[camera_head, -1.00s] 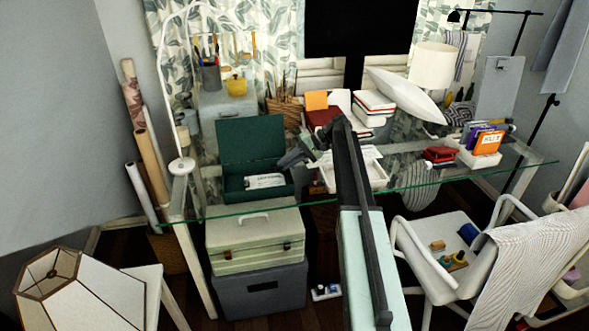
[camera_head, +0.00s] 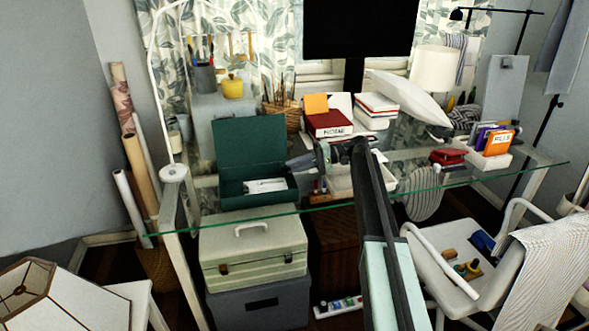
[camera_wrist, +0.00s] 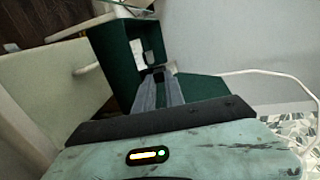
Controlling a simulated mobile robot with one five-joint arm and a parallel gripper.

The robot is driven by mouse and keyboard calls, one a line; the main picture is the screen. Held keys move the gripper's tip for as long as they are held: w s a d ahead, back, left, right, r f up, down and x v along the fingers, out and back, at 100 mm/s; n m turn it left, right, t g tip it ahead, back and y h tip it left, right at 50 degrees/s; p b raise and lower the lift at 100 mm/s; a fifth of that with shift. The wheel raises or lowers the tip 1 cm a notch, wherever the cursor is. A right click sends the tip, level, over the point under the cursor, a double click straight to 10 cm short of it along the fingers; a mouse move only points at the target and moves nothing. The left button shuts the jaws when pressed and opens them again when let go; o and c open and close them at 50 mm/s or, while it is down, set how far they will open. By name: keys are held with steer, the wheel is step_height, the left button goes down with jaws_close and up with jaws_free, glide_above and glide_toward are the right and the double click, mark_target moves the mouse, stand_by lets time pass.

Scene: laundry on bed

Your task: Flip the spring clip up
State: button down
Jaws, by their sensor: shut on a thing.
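The dark green box file (camera_head: 226,193) stands open on the glass desk, its lid (camera_head: 248,146) raised at the back. White paper (camera_head: 265,186) lies inside it and also shows in the wrist view (camera_wrist: 137,52). My gripper (camera_head: 290,164) is at the box's right end, reaching in from the right. In the wrist view my fingers (camera_wrist: 156,74) point into the box beside the paper, shut on a small dark piece that looks like the spring clip (camera_wrist: 155,69). The fingertips mostly hide it, so its exact angle is unclear.
A white tray (camera_head: 345,190) is under my forearm, right of the box. A red notebook (camera_head: 328,124) and stacked books (camera_head: 374,110) are behind. A cream case (camera_head: 253,250) is below the desk. A white chair (camera_head: 440,262) stands at front right.

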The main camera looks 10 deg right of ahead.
steer(key=shift+a, duration=0.2)
steer(key=c, duration=1.4)
jaws_free()
steer(key=shift+s+a, duration=0.1)
steer(key=p+v, duration=0.1)
steer(key=v, duration=0.6)
steer(key=shift+d, duration=0.6)
steer(key=shift+r, duration=0.1)
steer(key=shift+d+p, duration=0.1)
steer(key=shift+p, duration=0.2)
